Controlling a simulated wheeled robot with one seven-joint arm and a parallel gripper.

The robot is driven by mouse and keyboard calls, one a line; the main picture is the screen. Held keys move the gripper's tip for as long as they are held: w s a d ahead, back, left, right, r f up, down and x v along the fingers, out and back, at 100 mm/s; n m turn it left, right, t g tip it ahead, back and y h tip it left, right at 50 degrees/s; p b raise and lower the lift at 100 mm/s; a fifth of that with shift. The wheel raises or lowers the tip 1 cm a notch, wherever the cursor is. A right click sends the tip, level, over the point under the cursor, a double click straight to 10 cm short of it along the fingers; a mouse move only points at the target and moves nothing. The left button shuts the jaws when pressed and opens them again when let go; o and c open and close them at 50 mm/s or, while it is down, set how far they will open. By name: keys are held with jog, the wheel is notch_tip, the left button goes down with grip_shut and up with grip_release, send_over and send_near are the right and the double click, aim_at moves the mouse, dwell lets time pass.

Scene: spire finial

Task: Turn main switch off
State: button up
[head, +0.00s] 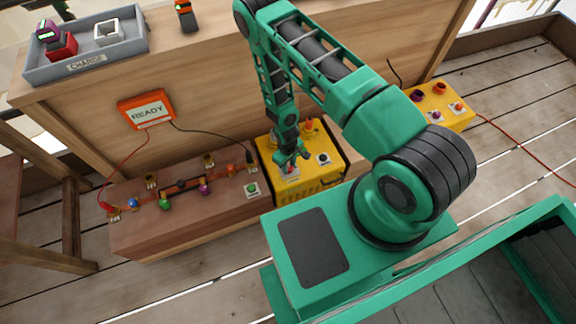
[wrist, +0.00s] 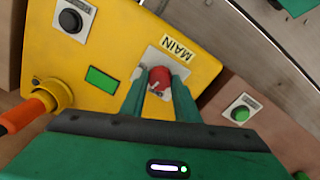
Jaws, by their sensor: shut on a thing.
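The main switch (wrist: 159,78) is a red knob on a pale plate, beside a label reading MAIN, on top of the yellow box (wrist: 110,45). In the wrist view my gripper (wrist: 158,88) has its two green fingers on either side of the red knob, shut on it. In the head view my gripper (head: 291,163) reaches down onto the near left part of the yellow box (head: 325,183) and hides most of the knob. The knob's exact setting is hard to read.
A black button (wrist: 70,19) and an orange plug (wrist: 20,115) are on the yellow box. A green button (head: 252,188) sits on the brown bench (head: 150,235) to the left. An orange READY sign (head: 147,109) hangs behind. Another yellow box (head: 445,108) stands right.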

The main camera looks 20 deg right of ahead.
jog(key=shift+w+n, duration=0.1)
jog(key=shift+n, duration=1.5)
jog(key=o, duration=1)
jog(key=shift+o, duration=0.2)
notch_tip(320, 180, up, 11)
jog(key=shift+s+a, duration=0.2)
jog(key=shift+f, duration=0.1)
